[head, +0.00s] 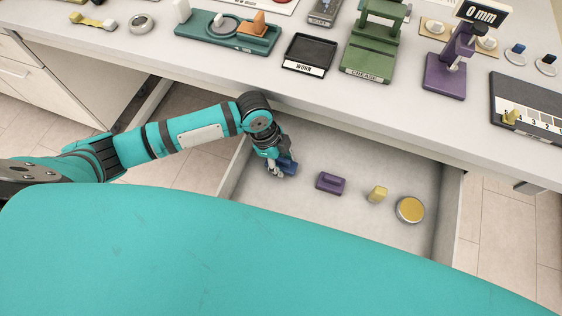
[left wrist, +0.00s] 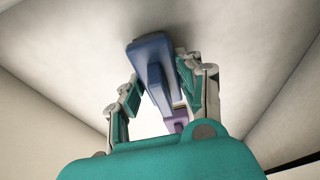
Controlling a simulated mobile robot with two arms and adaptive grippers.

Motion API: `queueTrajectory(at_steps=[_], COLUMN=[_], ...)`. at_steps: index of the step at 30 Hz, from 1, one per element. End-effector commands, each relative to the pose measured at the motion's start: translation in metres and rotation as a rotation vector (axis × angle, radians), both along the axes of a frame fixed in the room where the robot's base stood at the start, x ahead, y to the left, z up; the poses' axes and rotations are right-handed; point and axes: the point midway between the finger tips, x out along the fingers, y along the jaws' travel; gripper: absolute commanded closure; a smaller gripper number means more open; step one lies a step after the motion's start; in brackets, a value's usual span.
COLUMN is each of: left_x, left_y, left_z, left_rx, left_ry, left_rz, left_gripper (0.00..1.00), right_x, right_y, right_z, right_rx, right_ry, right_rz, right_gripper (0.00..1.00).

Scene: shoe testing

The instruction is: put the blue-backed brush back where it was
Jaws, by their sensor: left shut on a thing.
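The blue-backed brush (head: 288,166) is at the left end of the open drawer (head: 300,222), low over or on its pale floor; I cannot tell if it touches. My left gripper (head: 274,168) reaches down into the drawer and is shut on the brush. In the left wrist view the brush (left wrist: 150,52) sits between the two fingers of the gripper (left wrist: 160,92), its far end against a dark shadow on the drawer floor. The fingers hide part of it in the head view. My right gripper is not in view.
In the drawer, to the right of the blue brush, are a purple brush (head: 330,183), a small yellow block-like thing (head: 377,194) and a round yellow-topped tin (head: 410,209). The tabletop (head: 400,128) overhangs the drawer's back, with a black tray (head: 309,54) and several devices on it.

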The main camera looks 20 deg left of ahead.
Motion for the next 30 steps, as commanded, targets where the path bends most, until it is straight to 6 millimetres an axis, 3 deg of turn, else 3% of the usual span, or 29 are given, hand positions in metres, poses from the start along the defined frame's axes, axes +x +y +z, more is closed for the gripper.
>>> queueTrajectory(at_steps=[11, 12, 17, 26, 30], left_x=[0.000, 0.000, 0.000, 0.000, 0.001], left_y=[0.000, 0.000, 0.000, 0.000, 0.003], left_z=[-0.007, -0.007, -0.007, -0.005, 0.010], left_rx=[0.000, 0.000, 0.000, -0.001, -0.001], left_ry=[-0.001, -0.001, -0.001, -0.001, -0.003], left_rz=[-0.001, -0.001, -0.001, -0.001, 0.000], left_gripper=[0.95, 0.62, 0.41, 0.41, 0.41], right_x=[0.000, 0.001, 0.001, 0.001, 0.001], right_y=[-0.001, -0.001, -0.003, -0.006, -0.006], right_z=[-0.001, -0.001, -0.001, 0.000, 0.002], right_rx=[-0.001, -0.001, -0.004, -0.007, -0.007], right_ry=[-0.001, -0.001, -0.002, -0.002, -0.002], right_rz=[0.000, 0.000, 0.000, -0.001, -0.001], right_gripper=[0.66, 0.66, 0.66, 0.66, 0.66])
